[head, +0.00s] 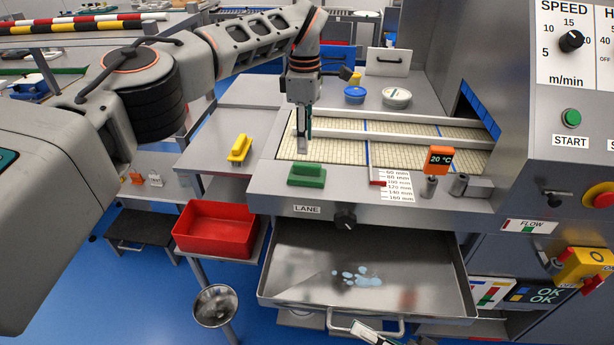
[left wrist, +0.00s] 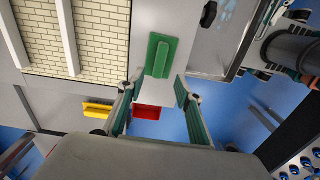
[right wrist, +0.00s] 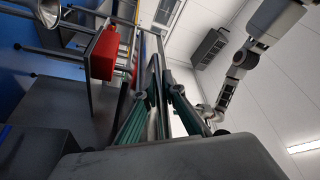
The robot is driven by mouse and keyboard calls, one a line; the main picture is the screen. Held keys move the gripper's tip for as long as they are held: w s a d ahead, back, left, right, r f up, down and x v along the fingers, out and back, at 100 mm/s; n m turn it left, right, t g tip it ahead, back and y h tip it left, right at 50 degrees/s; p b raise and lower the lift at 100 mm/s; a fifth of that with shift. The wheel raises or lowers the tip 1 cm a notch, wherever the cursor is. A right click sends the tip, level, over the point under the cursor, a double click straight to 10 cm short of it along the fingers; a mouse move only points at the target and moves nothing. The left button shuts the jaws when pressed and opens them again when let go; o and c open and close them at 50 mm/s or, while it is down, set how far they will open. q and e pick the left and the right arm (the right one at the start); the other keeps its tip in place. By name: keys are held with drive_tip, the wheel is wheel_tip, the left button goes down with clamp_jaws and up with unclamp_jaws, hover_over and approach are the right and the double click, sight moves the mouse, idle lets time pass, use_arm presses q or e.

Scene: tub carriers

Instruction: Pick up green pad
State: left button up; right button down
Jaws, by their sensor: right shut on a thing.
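The green pad (head: 307,174), a flat block with a raised grip, lies on the front ledge of the steel conveyor table, above the LANE label. It also shows in the left wrist view (left wrist: 160,55), ahead of the fingers. My left gripper (head: 303,145) points down just behind the pad in the head view. Its fingers (left wrist: 157,97) are spread with nothing between them. My right gripper (head: 372,333) is low at the tray's front handle (head: 340,328). Its fingers (right wrist: 160,75) are close together on what appears to be that handle; the contact is partly hidden.
A yellow pad (head: 240,149) lies on the left side table. A red bin (head: 215,229) stands below it. The steel tray (head: 290,285) is pulled out under the ledge, with pale spots inside. An orange 20 °C sign (head: 439,160) stands on the ledge to the right.

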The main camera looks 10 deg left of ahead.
sight(307, 164)
use_arm(q)
drive_tip(key=f, duration=0.9)
drive_tip(key=shift+d, duration=0.3)
drive_tip(key=shift+r, duration=0.1)
clamp_jaws()
